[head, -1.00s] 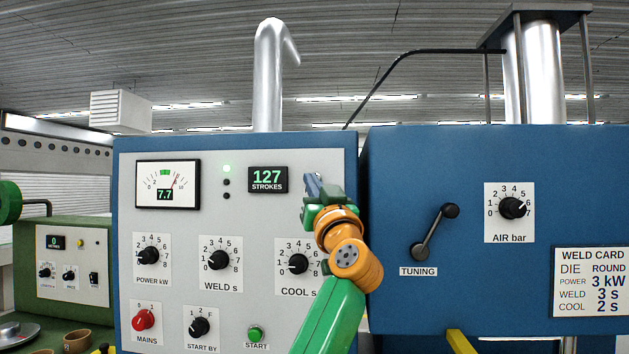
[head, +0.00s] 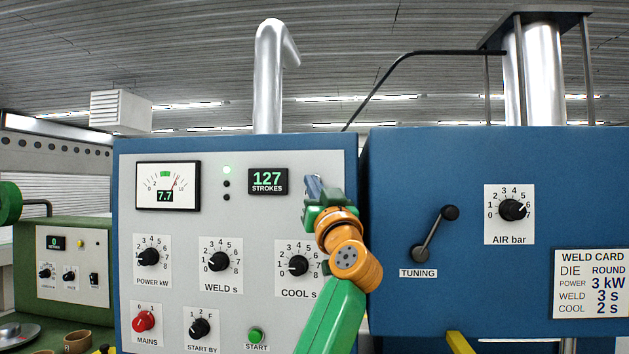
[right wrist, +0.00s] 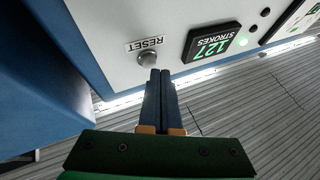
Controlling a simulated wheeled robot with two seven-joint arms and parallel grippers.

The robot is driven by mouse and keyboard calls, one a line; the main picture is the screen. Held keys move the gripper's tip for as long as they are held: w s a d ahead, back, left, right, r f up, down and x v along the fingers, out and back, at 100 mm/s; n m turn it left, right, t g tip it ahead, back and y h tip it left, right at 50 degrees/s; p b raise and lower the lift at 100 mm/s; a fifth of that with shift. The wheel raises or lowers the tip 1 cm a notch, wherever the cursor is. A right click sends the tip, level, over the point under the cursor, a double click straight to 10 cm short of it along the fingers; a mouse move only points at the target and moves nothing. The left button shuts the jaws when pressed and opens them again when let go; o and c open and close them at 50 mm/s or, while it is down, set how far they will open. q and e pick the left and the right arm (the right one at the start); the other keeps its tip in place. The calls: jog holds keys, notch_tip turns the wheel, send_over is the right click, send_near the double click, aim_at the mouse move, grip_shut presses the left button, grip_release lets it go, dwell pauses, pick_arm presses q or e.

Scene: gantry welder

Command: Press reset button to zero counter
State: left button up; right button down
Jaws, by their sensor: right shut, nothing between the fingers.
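The stroke counter (head: 267,180) on the grey panel reads 127 in green; it also shows upside down in the right wrist view (right wrist: 212,41). The round metal reset button (right wrist: 148,59) sits beside its RESET label (right wrist: 145,43) in the right wrist view. In the head view my right gripper hides the button. My right gripper (head: 312,184) is shut and empty at the panel's upper right. In the right wrist view its closed fingertips (right wrist: 160,73) are close to the button, just beside it; I cannot tell whether they touch. My left gripper is not in view.
The panel holds dials, a red MAINS knob (head: 143,320) and a green START button (head: 256,335). To the right, a blue cabinet carries a TUNING lever (head: 435,233) and an AIR dial (head: 512,209). A green machine (head: 62,265) stands at left.

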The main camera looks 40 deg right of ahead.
jog(key=shift+w+d+r+p, duration=0.1)
jog(key=shift+w+d+p, duration=0.25)
jog(key=shift+d, duration=0.1)
dwell(0.9)
dwell(0.3)
jog(key=shift+s+a+b, duration=0.5)
jog(key=shift+a+b, duration=0.15)
jog(key=shift+b, duration=0.05)
jog(key=s+a+b, duration=0.1)
jog(key=a, duration=0.1)
jog(key=s+a+b, duration=0.1)
jog(key=s+a, duration=0.1)
jog(key=shift+s+b, duration=0.1)
jog(key=shift+b, duration=0.3)
